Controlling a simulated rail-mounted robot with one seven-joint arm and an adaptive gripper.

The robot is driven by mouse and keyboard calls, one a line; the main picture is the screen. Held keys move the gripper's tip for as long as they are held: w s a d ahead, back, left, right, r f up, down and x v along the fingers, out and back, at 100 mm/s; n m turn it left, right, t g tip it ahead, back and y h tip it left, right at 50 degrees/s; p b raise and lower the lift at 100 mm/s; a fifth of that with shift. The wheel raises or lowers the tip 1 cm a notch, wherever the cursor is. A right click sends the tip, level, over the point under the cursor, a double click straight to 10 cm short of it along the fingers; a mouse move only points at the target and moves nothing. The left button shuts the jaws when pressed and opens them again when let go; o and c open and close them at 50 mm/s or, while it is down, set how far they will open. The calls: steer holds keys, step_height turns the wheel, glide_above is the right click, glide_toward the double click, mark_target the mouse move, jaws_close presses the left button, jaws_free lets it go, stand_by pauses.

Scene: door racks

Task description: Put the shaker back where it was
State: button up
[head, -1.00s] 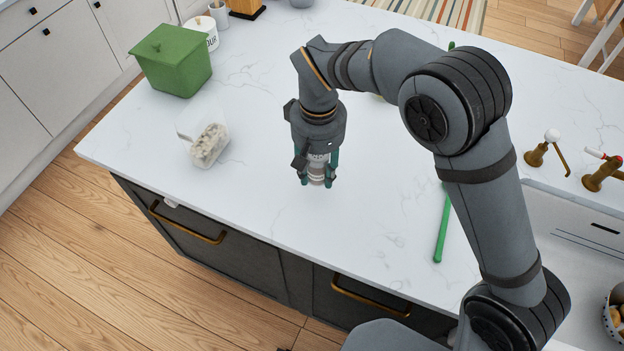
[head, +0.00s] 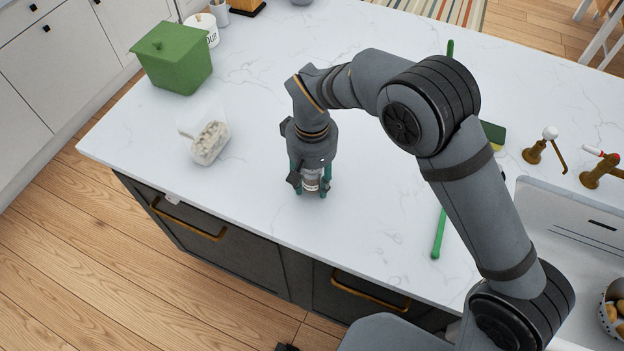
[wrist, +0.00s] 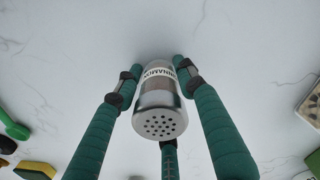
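The shaker (head: 311,181) is a small clear-sided cylinder with a metal top and a label reading CINNAMON. My gripper (head: 312,190) has three green fingers and is shut around it, just over the front part of the white counter. In the wrist view the shaker (wrist: 160,122) shows its holed metal top towards the camera, with fingers of my gripper (wrist: 154,70) on either side and one below. Whether its base touches the counter is hard to tell.
A clear container with pale contents (head: 210,143) stands left of my gripper, and a green bin (head: 174,58) behind it. A green stick (head: 439,235) and a green-yellow sponge (head: 493,134) lie to the right, near the sink. The counter (head: 250,205) around the shaker is clear.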

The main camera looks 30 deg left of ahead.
steer(key=o, duration=0.3)
steer(key=shift+r, duration=0.1)
steer(key=shift+r+p, duration=0.25)
steer(key=shift+p, duration=0.05)
steer(key=shift+a+r+b, duration=0.1)
steer(key=shift+r+b, duration=0.25)
step_height(320, 180, up, 11)
steer(key=shift+b, duration=0.45)
